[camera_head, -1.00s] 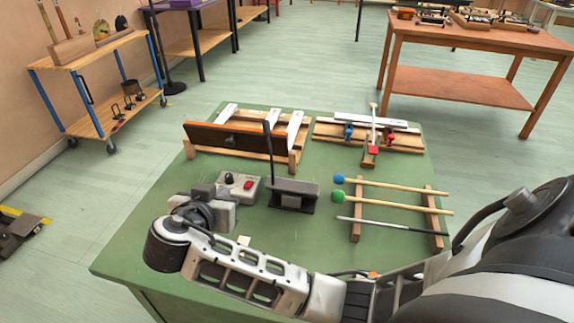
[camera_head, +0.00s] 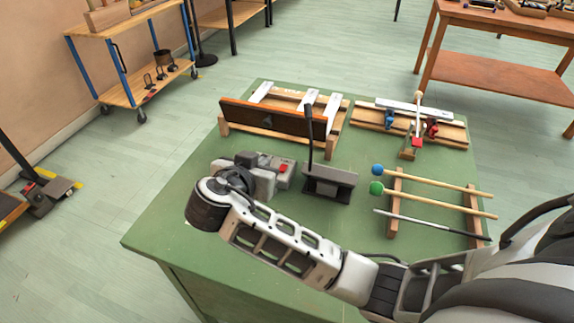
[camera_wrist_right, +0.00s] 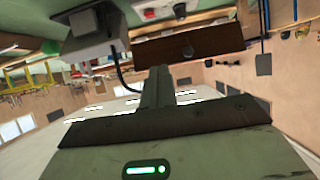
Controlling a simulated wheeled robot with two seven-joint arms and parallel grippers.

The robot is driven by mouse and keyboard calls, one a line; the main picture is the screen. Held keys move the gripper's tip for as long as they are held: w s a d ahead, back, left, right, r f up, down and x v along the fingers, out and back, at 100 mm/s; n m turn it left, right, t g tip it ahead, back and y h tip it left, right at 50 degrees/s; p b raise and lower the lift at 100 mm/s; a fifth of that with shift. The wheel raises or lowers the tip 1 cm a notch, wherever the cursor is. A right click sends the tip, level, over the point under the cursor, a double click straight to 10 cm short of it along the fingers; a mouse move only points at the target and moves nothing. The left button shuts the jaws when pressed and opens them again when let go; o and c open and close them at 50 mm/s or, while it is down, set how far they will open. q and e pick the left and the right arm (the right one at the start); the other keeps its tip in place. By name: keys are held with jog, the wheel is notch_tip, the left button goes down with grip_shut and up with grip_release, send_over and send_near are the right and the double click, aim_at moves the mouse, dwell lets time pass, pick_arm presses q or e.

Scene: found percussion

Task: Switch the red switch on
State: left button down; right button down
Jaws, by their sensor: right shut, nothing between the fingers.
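The red switch (camera_head: 283,168) sits on a small grey box (camera_head: 273,161) on the green table. My right gripper (camera_head: 246,159) is shut and empty, with its dark fingers at the left end of the box, left of the switch. Part of the box is hidden behind the gripper; I cannot tell whether they touch. In the right wrist view, my shut fingers (camera_wrist_right: 158,82) point up the picture, and a red part (camera_wrist_right: 150,13) shows near the top edge with a black knob beside it. Which way the switch is set is too small to tell. My left gripper is not in view.
A dark stand with an upright rod (camera_head: 328,183) stands just right of the box. A brown board (camera_head: 270,118) on a wooden frame is behind it. Mallets (camera_head: 430,182) lie on wooden rails at the right. The green table's (camera_head: 180,220) left front is clear.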

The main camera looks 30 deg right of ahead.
jog(key=shift+s+d, duration=0.1)
jog(key=shift+d, duration=0.1)
send_over(283, 168)
jog(key=a, duration=0.1)
jog(key=f, duration=0.4)
jog(key=shift+s+a+f+p, duration=0.1)
jog(key=shift+s+f+p, duration=0.05)
jog(key=shift+s+p, duration=0.25)
jog(key=shift+s+a+f, duration=0.1)
jog(key=shift+a+f, duration=0.1)
jog(key=shift+f, duration=0.45)
jog(key=shift+s+a+f, duration=0.1)
jog(key=shift+a+f, duration=0.05)
jog(key=shift+f, duration=0.45)
jog(key=shift+s+a+f, duration=0.1)
jog(key=shift+a+f, duration=0.05)
jog(key=shift+f, duration=0.6)
